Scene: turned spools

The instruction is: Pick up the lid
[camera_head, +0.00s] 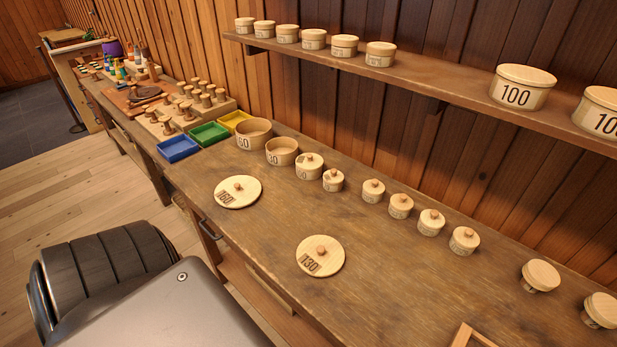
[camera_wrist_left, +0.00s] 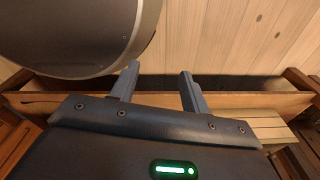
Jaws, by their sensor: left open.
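Two loose round wooden lids with knobs lie flat on the workbench in the head view. The lid marked 160 (camera_head: 238,191) is at the left, and the lid marked 130 (camera_head: 320,256) is nearer the front edge. Two open round boxes (camera_head: 254,134) (camera_head: 282,151) stand behind them, without lids. My left gripper (camera_wrist_left: 158,84) shows only in the left wrist view, with its two fingers apart and nothing between them. It faces the wood floor and a long wooden rail or drawer edge. It is away from both lids. My right gripper is not in view.
Several small lidded boxes (camera_head: 401,205) stand in a row along the back of the workbench (camera_head: 400,285). Blue (camera_head: 178,148), green (camera_head: 208,134) and yellow trays sit at the left end. A wall shelf (camera_head: 440,90) holds more boxes. Bare bench surrounds both loose lids.

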